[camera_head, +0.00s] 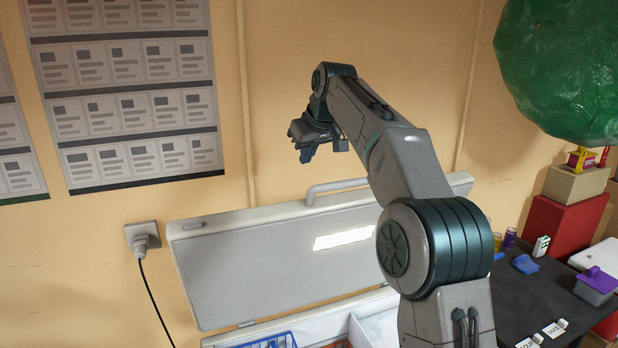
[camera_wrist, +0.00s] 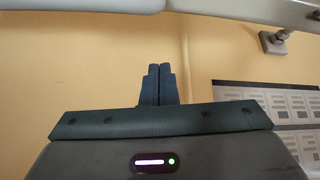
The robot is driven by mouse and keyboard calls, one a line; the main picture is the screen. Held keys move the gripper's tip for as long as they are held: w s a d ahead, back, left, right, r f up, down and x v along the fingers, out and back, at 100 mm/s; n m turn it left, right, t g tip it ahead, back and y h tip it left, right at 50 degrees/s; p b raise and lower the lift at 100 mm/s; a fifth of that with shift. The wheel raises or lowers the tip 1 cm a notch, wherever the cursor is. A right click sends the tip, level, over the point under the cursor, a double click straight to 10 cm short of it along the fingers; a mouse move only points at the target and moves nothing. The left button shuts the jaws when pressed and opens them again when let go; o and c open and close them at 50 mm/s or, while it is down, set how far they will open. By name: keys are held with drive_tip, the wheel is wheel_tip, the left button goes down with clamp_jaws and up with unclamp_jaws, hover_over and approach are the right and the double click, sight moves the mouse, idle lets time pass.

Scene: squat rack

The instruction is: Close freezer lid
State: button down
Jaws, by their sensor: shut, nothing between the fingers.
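The freezer lid (camera_head: 250,258) stands raised and open against the wall in the head view, a grey panel with a white frame, a light strip and a bar handle (camera_head: 335,186) along its top edge. Below it the white freezer body (camera_head: 270,328) is open, with a blue basket (camera_head: 272,342) inside. My gripper (camera_head: 308,152) is above the lid, up and left of the handle, and apart from it. In the wrist view my gripper (camera_wrist: 159,68) is shut and empty against the wall. A pale lid edge (camera_wrist: 80,8) runs along the top of that view. My arm hides the lid's right part.
A dark table (camera_head: 535,290) on the right holds small items and a purple-lidded box (camera_head: 596,284). Red and brown boxes (camera_head: 562,222) and a large green ball-like object (camera_head: 570,65) are at the right. A wall socket with a plug (camera_head: 143,238) is left of the lid.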

drive_tip(key=p, duration=0.1)
hover_over(302, 198)
drive_tip(key=w, duration=0.1)
drive_tip(key=f, duration=0.6)
drive_tip(key=shift+w+a, duration=0.15)
drive_tip(key=shift+w, duration=0.05)
drive_tip(key=shift+s+d+f, duration=0.1)
drive_tip(key=shift+s+d, duration=0.1)
drive_tip(key=shift+s, duration=0.05)
drive_tip(key=shift+s+d, duration=0.55)
drive_tip(key=shift+s, duration=0.3)
drive_tip(key=shift+s+d+f, duration=0.25)
drive_tip(key=shift+s+d, duration=0.05)
drive_tip(key=shift+s, duration=0.2)
drive_tip(key=shift+f, duration=0.15)
